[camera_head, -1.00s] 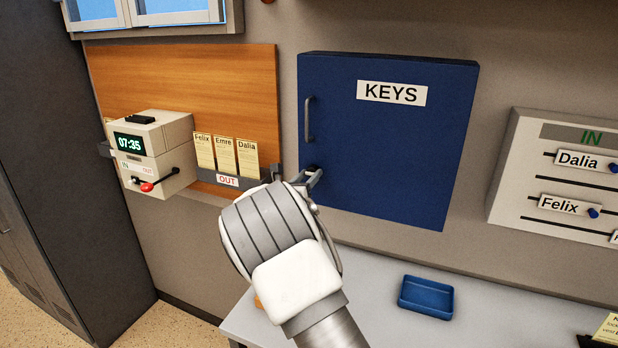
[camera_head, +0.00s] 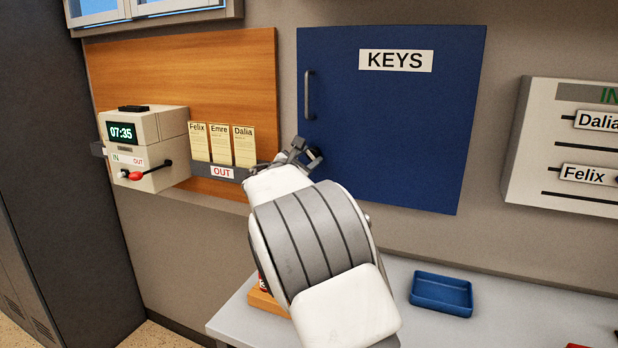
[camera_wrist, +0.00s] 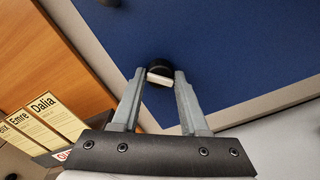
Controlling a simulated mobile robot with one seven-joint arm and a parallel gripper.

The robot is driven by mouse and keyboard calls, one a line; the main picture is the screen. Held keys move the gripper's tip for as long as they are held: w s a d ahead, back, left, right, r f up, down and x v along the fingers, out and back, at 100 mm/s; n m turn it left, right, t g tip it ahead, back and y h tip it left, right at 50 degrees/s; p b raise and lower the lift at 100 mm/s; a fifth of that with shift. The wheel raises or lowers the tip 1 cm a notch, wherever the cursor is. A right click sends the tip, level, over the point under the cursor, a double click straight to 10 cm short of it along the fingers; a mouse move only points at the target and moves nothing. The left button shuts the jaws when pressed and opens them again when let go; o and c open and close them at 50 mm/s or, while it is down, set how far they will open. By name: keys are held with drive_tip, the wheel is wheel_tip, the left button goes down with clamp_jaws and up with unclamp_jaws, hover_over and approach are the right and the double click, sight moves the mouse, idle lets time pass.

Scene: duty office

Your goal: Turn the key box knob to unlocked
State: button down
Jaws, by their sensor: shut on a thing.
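The blue key box (camera_head: 400,120), labelled KEYS, is on the wall with its door closed and a grey handle (camera_head: 309,95) at its left side. Its black knob (camera_head: 315,155) sits below the handle, near the lower left corner, partly hidden by my fingers. In the wrist view the knob (camera_wrist: 159,72) is a dark round piece with a pale bar across its front, set between my fingertips. My gripper (camera_head: 303,152) is shut on the knob; its fingers also show in the wrist view (camera_wrist: 158,84). I cannot read any lock marking.
A wooden board (camera_head: 190,85) with a card rack marked OUT and a time clock (camera_head: 145,145) are left of the box. A desk with a blue tray (camera_head: 441,293) is below. An IN name board (camera_head: 570,145) hangs at right.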

drive_tip(key=m+b, duration=0.3)
drive_tip(key=b, duration=0.2)
drive_tip(key=m+b, duration=0.2)
drive_tip(key=shift+f+m+b, duration=0.3)
drive_tip(key=m+b, duration=0.3)
drive_tip(key=shift+r, duration=0.25)
drive_tip(key=shift+m+b, duration=0.3)
drive_tip(key=shift+b, duration=0.05)
drive_tip(key=shift+c, duration=2.2)
unclamp_jaws()
drive_tip(key=b+v, duration=0.1)
drive_tip(key=v, duration=1.6)
drive_tip(key=shift+s+b, duration=0.25)
drive_tip(key=shift+b, duration=0.05)
